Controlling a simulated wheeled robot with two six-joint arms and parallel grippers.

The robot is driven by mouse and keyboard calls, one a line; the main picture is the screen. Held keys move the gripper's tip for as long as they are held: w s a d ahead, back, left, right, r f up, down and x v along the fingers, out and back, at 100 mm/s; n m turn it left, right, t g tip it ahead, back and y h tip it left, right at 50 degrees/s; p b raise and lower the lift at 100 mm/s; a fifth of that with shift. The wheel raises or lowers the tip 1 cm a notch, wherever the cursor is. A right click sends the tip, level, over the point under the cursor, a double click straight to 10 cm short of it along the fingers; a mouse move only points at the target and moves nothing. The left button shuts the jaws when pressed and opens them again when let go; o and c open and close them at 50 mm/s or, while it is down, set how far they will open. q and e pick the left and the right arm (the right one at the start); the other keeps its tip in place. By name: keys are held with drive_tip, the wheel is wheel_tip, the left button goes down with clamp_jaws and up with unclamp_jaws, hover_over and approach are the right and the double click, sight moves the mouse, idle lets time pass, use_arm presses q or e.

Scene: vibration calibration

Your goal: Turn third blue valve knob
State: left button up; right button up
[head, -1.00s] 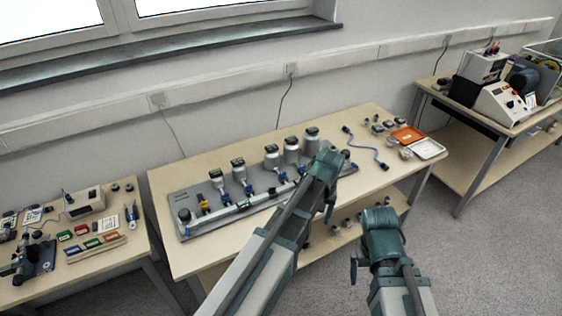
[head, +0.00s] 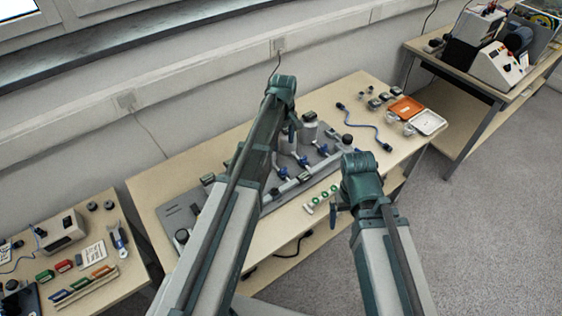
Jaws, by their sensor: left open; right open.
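A grey valve board (head: 174,213) lies on the middle table, with metal canisters, such as one canister (head: 309,128), along its back. Blue valve knobs show on it, one knob (head: 302,161) and another further right (head: 323,150). My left arm hides the board's left and middle part, so I cannot tell which knob is the third. My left gripper (head: 292,128) points down over the right half of the board, beside a canister; its jaws are open and seem empty. My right gripper (head: 338,213) is open in front of the board, near the table's front edge, apart from the knobs.
Green-ringed parts (head: 321,199) are close to my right gripper. A blue cable (head: 368,127), an orange tray (head: 406,108) and a white tray (head: 428,122) lie on the table's right end. Other benches stand left and right; a wall is behind.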

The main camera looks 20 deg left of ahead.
sight(283, 169)
use_arm(q)
drive_tip(key=shift+d+f, duration=0.1)
drive_tip(key=shift+f, duration=0.05)
wheel_tip(283, 169, down, 14)
drive_tip(key=b, duration=1.4)
drive_tip(key=shift+r, duration=0.2)
clamp_jaws()
